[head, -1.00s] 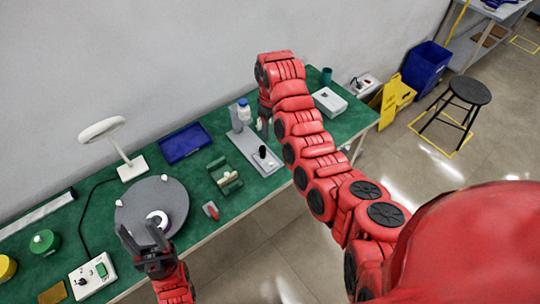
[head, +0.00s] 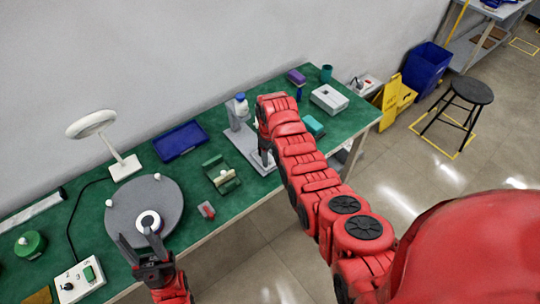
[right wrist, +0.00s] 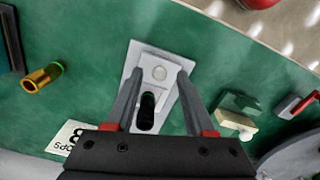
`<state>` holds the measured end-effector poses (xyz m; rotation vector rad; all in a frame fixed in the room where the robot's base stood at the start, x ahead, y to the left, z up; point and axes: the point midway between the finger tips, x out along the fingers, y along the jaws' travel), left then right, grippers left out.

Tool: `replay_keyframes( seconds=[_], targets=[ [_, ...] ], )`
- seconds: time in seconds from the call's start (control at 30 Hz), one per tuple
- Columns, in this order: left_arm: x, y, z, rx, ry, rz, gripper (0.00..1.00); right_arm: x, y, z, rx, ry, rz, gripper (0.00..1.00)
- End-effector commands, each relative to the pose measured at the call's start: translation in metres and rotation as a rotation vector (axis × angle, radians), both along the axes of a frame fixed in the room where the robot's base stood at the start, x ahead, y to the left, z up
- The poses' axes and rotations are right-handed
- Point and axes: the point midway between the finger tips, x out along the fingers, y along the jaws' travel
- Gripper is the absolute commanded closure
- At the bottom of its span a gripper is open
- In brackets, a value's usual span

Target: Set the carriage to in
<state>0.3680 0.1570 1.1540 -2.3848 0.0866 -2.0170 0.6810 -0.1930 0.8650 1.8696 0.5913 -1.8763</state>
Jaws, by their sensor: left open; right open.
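A light grey plate (head: 238,143) lies on the green bench, with an upright post bearing a white and blue bottle (head: 240,103) at its far end. My left gripper (head: 141,242) is open and empty at the grey turntable's front edge.
The grey turntable (head: 125,205) bears a white ring (head: 149,221). A green fixture (head: 221,177), a red piece (head: 206,210), a blue tray (head: 180,141) and a white lamp (head: 126,167) stand left of the plate. A white box (head: 329,99) is to the right.

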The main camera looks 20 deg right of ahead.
Motion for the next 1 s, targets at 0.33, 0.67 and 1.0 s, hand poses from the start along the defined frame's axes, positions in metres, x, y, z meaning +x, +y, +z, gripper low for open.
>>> replay_keyframes(
  seconds=[0.33,0.67,1.0],
  targets=[
    [0.0,0.0,0.0005,0.0,0.0,0.0,0.5,0.0008,-0.0001,-0.0025,0.0,-0.004,-0.001,0.46],
    [0.0,0.0,0.0005,0.0,0.0,0.0,0.5,0.0007,-0.0001,-0.0024,0.0,-0.004,0.0,1.0],
    [0.0,0.0,0.0005,0.0,0.0,0.0,0.5,0.0007,-0.0001,-0.0024,0.0,-0.003,-0.001,1.0]
  ],
)
